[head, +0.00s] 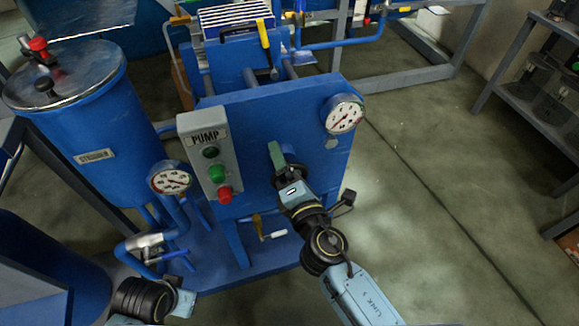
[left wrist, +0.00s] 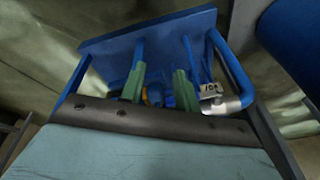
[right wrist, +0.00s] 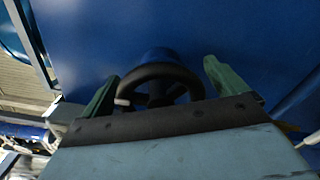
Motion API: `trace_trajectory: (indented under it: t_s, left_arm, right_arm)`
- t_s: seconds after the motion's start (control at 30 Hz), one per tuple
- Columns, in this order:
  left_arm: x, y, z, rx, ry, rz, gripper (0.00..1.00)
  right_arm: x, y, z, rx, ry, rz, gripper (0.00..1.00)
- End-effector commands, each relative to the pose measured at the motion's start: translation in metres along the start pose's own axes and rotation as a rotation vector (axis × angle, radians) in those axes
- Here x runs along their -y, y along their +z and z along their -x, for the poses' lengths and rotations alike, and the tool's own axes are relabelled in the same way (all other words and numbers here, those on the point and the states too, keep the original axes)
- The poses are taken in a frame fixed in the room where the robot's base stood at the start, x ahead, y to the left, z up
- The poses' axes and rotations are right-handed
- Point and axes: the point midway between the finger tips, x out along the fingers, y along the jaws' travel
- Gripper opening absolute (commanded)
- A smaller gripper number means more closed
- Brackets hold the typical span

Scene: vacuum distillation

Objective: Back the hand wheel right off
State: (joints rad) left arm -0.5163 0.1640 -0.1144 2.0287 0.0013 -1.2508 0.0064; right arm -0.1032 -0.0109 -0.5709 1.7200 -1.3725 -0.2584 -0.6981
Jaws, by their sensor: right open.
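The hand wheel (right wrist: 158,70) is a black rim with spokes on a blue hub, seen in the right wrist view against the blue panel (right wrist: 90,35). My right gripper (right wrist: 161,74) is open, with one green finger on each side of the wheel. The left finger looks close to the rim; I cannot tell whether it touches.
The grey PUMP box (head: 209,157) with green and red buttons is left of my right gripper. Gauges are at the upper right (head: 343,115) and left (head: 170,179). A blue strainer tank (head: 85,120) stands at left. The floor at right (head: 450,200) is clear.

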Motion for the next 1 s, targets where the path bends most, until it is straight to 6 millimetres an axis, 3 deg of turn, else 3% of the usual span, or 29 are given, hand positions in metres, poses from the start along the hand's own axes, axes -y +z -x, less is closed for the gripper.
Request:
trace_trajectory:
  t_s: [0.17,0.4,0.7,1.0]
  left_arm:
    - [0.000,-0.001,0.001,-0.003,0.000,0.000,0.32]
    - [-0.001,-0.003,0.003,-0.003,0.000,-0.001,0.32]
    - [-0.012,-0.013,0.040,-0.034,0.022,0.010,0.32]
    - [-0.015,-0.015,0.055,-0.040,0.028,0.012,0.32]
  right_arm:
    - [0.001,0.000,0.011,-0.001,-0.001,0.001,0.97]
    - [0.002,-0.001,0.059,-0.002,-0.002,-0.001,0.97]
    - [0.003,-0.001,0.117,-0.002,-0.002,0.000,0.97]
    - [0.000,0.000,0.134,0.000,-0.001,0.000,0.97]
